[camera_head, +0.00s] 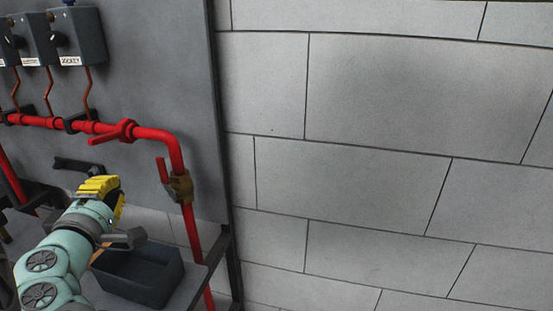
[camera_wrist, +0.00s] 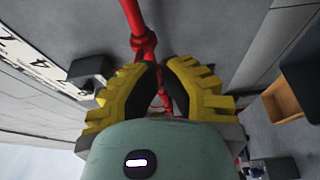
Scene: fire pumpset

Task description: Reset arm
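My gripper shows in the head view (camera_head: 108,190) at the lower left, with yellow ribbed fingers, in front of the grey panel. In the wrist view, its two yellow fingers with black inner pads (camera_wrist: 161,68) reach away from the camera. A narrow gap shows between them, with part of a red pipe behind it. Nothing is seen held in the fingers. The gripper appears apart from the pipework, though its exact distance is hard to judge. My arm comes up from the lower left corner.
Red pipe (camera_head: 153,133) with a red lever (camera_head: 110,135) and a brass valve (camera_head: 181,187) runs along the panel (camera_head: 150,60). Grey control boxes (camera_head: 78,36) hang above. A dark open bin (camera_head: 165,272) stands below and beside my wrist. The wall (camera_head: 400,100) at right is bare.

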